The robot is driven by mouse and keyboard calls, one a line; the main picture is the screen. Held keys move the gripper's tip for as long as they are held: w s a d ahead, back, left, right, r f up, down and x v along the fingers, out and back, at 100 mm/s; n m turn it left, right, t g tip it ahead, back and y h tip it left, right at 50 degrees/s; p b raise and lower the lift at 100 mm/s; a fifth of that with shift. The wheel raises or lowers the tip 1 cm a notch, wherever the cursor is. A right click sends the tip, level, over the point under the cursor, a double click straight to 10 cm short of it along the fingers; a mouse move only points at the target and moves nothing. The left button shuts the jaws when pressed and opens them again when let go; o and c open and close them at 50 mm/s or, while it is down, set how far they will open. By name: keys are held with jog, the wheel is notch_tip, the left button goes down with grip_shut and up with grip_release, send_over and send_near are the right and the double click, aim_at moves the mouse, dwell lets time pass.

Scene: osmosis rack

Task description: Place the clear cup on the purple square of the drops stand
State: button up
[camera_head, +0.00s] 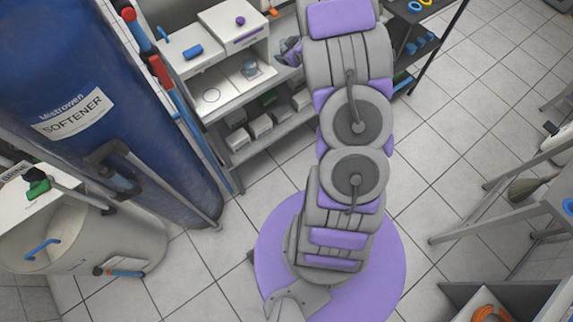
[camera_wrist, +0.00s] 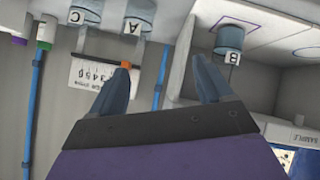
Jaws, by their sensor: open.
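My gripper (camera_wrist: 162,66) is open in the wrist view, with nothing between its two dark fingers. In the head view my gripper (camera_head: 290,52) is small, at the right edge of the white rack. A clear bluish cup tagged B (camera_wrist: 231,38) is beyond the right fingertip, apart from it. It overlaps a purple square outline (camera_wrist: 256,20) on a white panel; I cannot tell whether it rests inside the outline. A small clear cup (camera_head: 250,70) also shows on the rack's white top in the head view. I cannot tell for certain which white surface is the drops stand.
In the wrist view, a container tagged A (camera_wrist: 139,14) and a numbered card (camera_wrist: 92,76) are on the left.

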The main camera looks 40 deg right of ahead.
jog(key=s+a+r+m+g+h, duration=0.3)
jog(key=s+a+r+g, duration=0.25)
jog(key=s+r, duration=0.65)
jog(key=s+a+r+g+y, duration=0.2)
jog(key=s+a+r+g, duration=0.1)
jog(key=s+a, duration=0.9)
jog(key=s+a+r+g+y, duration=0.2)
jog(key=s+a+r+g, duration=0.2)
jog(key=s+a, duration=0.8)
jog(key=s, duration=0.5)
jog(key=shift+s+a+m, duration=0.25)
jog(key=shift+s+m, duration=0.1)
jog(key=shift+m, duration=0.05)
jog(key=shift+r, duration=0.1)
jog(key=shift+c, duration=0.3)
